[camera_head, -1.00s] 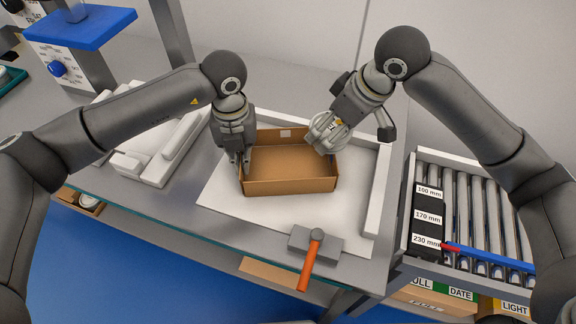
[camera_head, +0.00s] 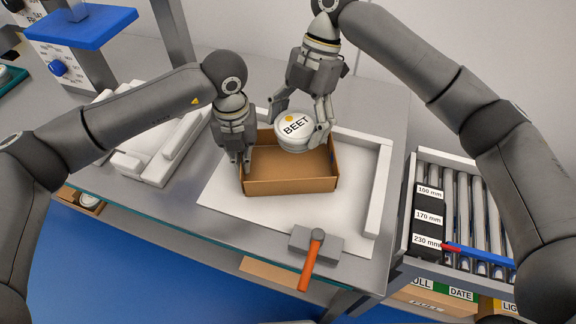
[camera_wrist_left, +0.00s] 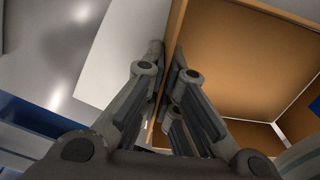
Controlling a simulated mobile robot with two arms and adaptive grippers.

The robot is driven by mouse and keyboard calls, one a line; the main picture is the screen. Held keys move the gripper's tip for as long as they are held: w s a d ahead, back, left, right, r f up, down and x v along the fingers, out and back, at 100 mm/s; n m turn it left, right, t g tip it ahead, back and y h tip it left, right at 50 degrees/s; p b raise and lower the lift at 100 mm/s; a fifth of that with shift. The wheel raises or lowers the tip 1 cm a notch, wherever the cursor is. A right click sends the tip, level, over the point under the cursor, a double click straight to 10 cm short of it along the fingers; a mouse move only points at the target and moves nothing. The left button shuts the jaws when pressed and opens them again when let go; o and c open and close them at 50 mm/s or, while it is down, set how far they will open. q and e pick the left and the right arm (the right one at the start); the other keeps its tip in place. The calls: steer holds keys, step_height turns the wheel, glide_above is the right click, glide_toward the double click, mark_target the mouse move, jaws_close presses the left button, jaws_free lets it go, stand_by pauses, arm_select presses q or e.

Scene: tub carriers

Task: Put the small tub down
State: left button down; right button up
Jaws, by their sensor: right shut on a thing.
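The small tub (camera_head: 294,135) is round and white, with a lid that reads BEET and has an orange dot. My right gripper (camera_head: 299,124) is shut around its sides and holds it tilted over the back right part of an open brown carton (camera_head: 290,186). I cannot tell how far the tub is above the carton's floor. My left gripper (camera_head: 240,160) is at the carton's left wall. In the left wrist view its fingers (camera_wrist_left: 168,55) are on both sides of that wall (camera_wrist_left: 171,72), closed on it. The visible carton floor is bare.
The carton stands on a white board (camera_head: 225,197) with a raised rim. An orange-handled tool (camera_head: 311,262) lies on a grey block in front. A roller conveyor (camera_head: 480,208) is at the right. White blocks (camera_head: 160,150) lie at the left.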

mark_target(304, 111)
steer(key=shift+a+r+n, duration=0.2)
steer(key=shift+a+n, duration=0.15)
steer(key=shift+n, duration=0.45)
steer(key=shift+f, duration=0.15)
steer(key=shift+h, duration=0.3)
step_height(304, 111, down, 10)
steer(key=shift+r, duration=0.2)
steer(key=shift+f, duration=0.1)
steer(key=o, duration=0.8)
steer(key=shift+o, duration=0.2)
steer(key=v, duration=1.2)
steer(key=shift+w, duration=0.15)
